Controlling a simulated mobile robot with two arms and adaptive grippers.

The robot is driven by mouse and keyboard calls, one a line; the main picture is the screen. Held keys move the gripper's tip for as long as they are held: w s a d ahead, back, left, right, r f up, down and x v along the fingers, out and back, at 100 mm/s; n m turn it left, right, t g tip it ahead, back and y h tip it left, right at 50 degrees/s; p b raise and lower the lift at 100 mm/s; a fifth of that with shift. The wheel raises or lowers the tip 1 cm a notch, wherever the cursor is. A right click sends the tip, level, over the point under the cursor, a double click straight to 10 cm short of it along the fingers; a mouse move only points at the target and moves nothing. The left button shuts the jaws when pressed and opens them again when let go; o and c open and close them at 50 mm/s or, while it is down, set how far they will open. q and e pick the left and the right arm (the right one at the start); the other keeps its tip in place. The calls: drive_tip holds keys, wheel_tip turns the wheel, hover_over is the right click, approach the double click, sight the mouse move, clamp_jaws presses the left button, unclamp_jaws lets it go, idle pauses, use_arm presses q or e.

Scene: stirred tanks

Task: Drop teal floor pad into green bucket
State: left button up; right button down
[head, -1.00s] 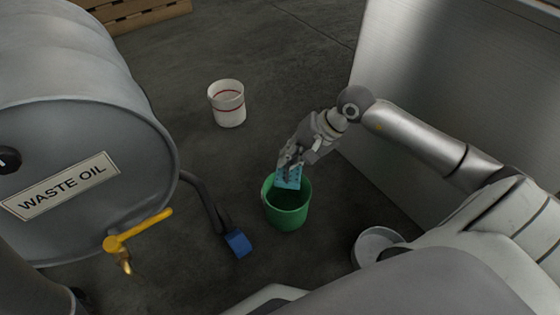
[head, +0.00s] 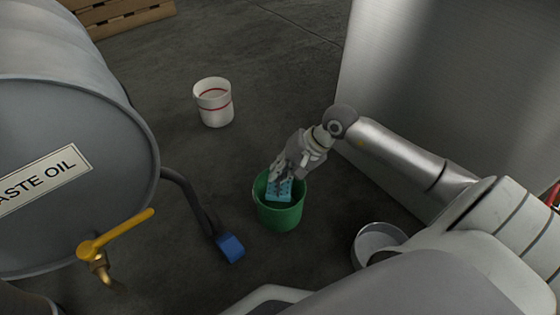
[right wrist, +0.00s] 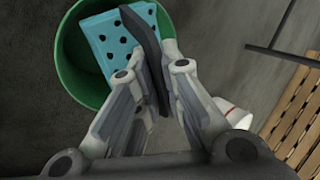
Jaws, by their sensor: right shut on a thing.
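The teal floor pad (head: 280,191), with dark holes, is held in my right gripper (head: 281,175) at the mouth of the green bucket (head: 281,216). In the right wrist view the pad (right wrist: 112,36) lies across the bucket's opening, with the green rim (right wrist: 66,62) curving around it. My right gripper (right wrist: 150,85) is shut on the pad, and a dark strip runs between its fingers. How deep the pad's lower edge reaches is hard to tell. My left gripper is not in view.
A grey waste oil drum (head: 85,125) with a yellow-handled tap (head: 115,235) stands at left. A blue-ended bent bar (head: 230,248) lies left of the bucket. A white bucket with a red stripe (head: 215,104) stands farther back. A metal wall (head: 440,70) rises at right.

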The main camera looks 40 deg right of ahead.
drive_tip(key=shift+f, duration=0.35)
drive_tip(key=c, duration=1.5)
unclamp_jaws()
wheel_tip(320, 180, up, 7)
drive_tip(key=p, duration=0.4)
